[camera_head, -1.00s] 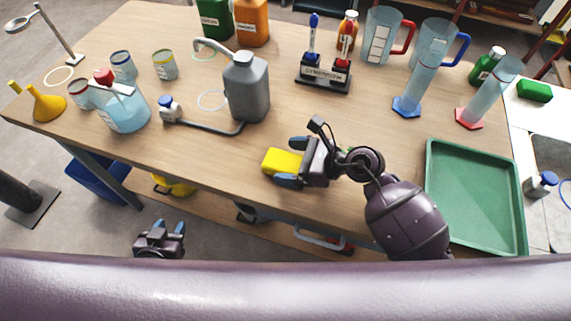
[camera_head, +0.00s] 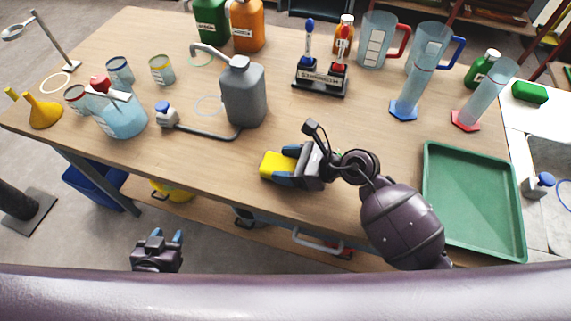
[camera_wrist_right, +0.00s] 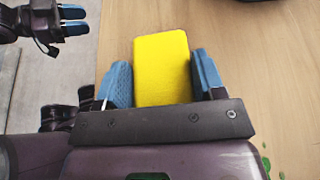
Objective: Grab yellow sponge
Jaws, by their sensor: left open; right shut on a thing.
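The yellow sponge (camera_head: 275,165) is at the front middle of the wooden table. My right gripper (camera_head: 284,166) is shut on it, with a blue finger pad on each side. In the right wrist view the sponge (camera_wrist_right: 162,68) stands out between the two pads, and its near end is hidden by the gripper body. I cannot tell whether it touches the table. My left gripper (camera_head: 168,238) is open and empty, off the table's front edge and low. It also shows in the right wrist view (camera_wrist_right: 72,21).
A green tray (camera_head: 430,205) lies right of my right arm. A grey jerrycan (camera_head: 245,95) with a hose stands behind and left of the sponge. A wash bottle (camera_head: 122,118), beakers and a yellow funnel (camera_head: 42,113) are at the left. Tall cylinders and jugs stand at the back right.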

